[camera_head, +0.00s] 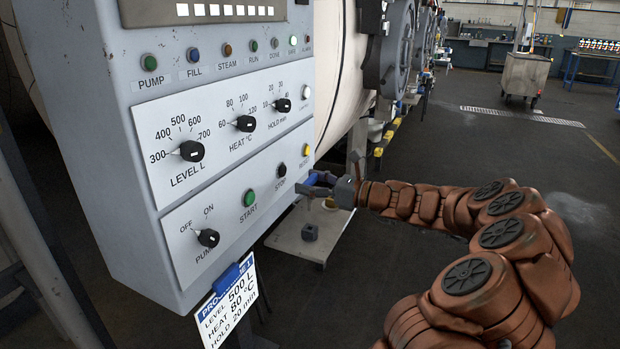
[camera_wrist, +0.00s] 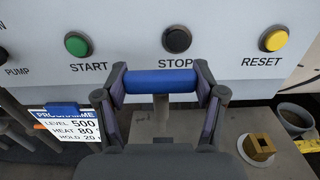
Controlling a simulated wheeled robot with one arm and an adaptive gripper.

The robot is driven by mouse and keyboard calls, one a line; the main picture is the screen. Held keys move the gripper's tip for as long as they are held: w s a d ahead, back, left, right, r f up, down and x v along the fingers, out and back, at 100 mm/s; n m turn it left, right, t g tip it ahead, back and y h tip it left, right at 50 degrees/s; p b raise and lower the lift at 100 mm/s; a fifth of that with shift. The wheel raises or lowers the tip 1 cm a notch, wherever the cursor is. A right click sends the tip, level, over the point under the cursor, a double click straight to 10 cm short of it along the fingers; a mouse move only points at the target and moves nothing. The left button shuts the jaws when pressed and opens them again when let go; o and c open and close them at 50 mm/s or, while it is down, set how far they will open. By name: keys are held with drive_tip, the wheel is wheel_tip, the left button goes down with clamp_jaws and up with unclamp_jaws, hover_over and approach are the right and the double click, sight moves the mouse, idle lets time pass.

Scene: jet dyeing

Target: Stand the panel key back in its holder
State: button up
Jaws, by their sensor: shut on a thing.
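The panel key has a blue crossbar handle (camera_wrist: 160,82) and a pale metal shaft (camera_wrist: 161,106) pointing down below it. My gripper (camera_wrist: 165,84) is shut on the handle, one finger at each end, just in front of the panel under the black STOP button. In the head view my gripper (camera_head: 318,188) is beside the panel's lower right corner, above a pale stand (camera_head: 290,243); the key is hard to make out there. A brass square socket (camera_wrist: 262,147) sits on the stand, right of and below the key. I cannot tell for sure whether it is the holder.
The control panel (camera_head: 215,150) with knobs and buttons fills the left. A programme card (camera_head: 229,302) hangs at its lower edge. A dark block (camera_head: 310,232) sits on the stand. A grey cup (camera_wrist: 296,118) is at the right. Open floor lies right of my arm.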

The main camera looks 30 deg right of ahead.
sight(310, 210)
drive_tip(key=shift+f+b, duration=0.55)
drive_tip(key=shift+f, duration=1.65)
drive_tip(key=shift+r+p, duration=0.1)
drive_tip(key=shift+p, duration=1.25)
drive_tip(key=shift+f, duration=1.8)
idle(0.4)
drive_tip(key=o, duration=1.3)
drive_tip(key=shift+c, duration=0.2)
drive_tip(key=v, duration=1.2)
drive_tip(key=shift+f, duration=0.1)
